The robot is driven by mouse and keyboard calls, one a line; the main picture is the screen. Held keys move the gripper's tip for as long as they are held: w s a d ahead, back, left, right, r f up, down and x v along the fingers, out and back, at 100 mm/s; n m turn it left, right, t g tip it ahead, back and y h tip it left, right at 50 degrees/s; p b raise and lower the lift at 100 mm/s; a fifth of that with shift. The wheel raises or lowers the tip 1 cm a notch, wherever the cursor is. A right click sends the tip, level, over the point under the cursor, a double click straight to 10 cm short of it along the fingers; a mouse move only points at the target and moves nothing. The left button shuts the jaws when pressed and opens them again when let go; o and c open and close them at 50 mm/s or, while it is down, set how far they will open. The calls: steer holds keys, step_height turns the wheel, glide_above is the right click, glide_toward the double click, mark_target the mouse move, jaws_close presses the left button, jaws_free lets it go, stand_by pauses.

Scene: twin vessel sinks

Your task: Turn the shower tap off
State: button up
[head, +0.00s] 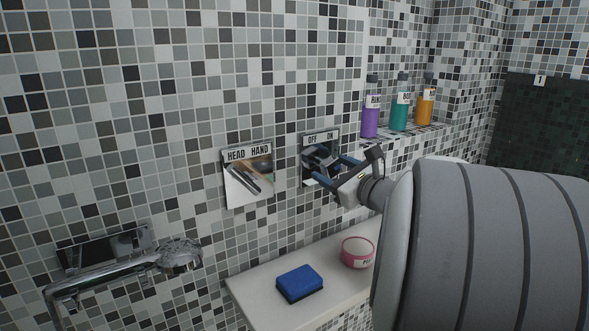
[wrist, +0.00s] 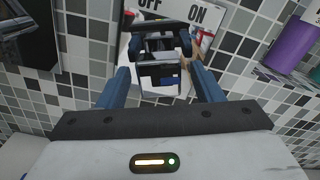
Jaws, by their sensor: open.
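The shower tap (head: 317,158) is a dark and chrome fitting on a wall plate (head: 321,137) marked OFF on the left and ON on the right. My gripper (head: 328,168) is at the front of this tap with its two blue fingers apart. In the wrist view the fingers of my gripper (wrist: 160,46) stand on either side of a dark part of the tap (wrist: 160,72). I cannot tell whether they touch it. The gripper partly hides the tap in the head view, so which label its lever points to is unclear.
A HEAD/HAND plate with a lever (head: 248,178) is left of the tap. A hand shower (head: 125,268) is at lower left. A blue sponge (head: 299,283) and a pink tub (head: 356,252) are on the white ledge (head: 262,308) below. Several bottles (head: 400,105) stand at upper right.

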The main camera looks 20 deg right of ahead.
steer(key=shift+w+a, duration=0.15)
steer(key=shift+w, duration=0.5)
steer(key=c, duration=1)
